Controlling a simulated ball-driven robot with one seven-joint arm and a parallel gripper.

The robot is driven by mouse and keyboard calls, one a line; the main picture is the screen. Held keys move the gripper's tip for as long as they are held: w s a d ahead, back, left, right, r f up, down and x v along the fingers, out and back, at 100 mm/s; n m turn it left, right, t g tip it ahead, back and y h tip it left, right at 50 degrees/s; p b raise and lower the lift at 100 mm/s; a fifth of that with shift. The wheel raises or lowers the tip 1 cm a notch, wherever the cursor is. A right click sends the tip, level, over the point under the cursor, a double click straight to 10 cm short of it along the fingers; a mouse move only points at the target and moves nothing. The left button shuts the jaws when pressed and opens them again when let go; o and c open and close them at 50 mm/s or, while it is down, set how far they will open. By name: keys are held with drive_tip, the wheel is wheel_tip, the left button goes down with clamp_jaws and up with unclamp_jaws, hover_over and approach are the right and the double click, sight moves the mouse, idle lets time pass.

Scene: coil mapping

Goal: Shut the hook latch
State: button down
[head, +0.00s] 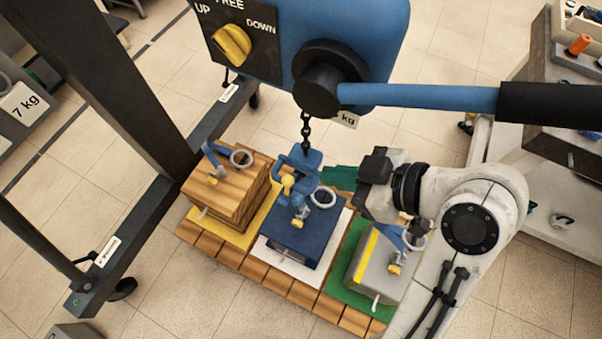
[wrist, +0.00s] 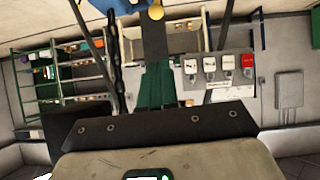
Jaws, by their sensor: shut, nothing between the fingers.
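The blue hook (head: 298,166) hangs on a dark chain above the middle, blue load. Its yellow latch (head: 287,184) shows at the hook's lower left; whether it is open or closed is too small to tell. In the wrist view, part of the blue hook (wrist: 122,6) and a yellow piece (wrist: 156,12), likely the latch, show at the top edge, close to the end of the dark fingers (wrist: 154,38).
A wooden block (head: 228,195), a blue block (head: 297,238) and a grey block (head: 375,270), each with a ring on top, stand on a wooden pallet (head: 270,278). A dark frame post (head: 120,90) stands left.

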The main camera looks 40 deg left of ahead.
sight(285, 180)
drive_tip(key=s+a+f+p, duration=0.1)
drive_tip(key=a+f, duration=0.5)
drive_tip(key=f, duration=0.2)
drive_tip(key=shift+s+a+p, duration=0.2)
drive_tip(key=shift+a+p, duration=0.05)
drive_tip(key=shift+p, duration=0.15)
drive_tip(key=shift+s+f+b, duration=0.2)
drive_tip(key=shift+b, duration=0.35)
drive_tip(key=shift+d, duration=0.1)
drive_tip(key=shift+s+t+b, duration=0.15)
drive_tip(key=shift+t+b, duration=0.15)
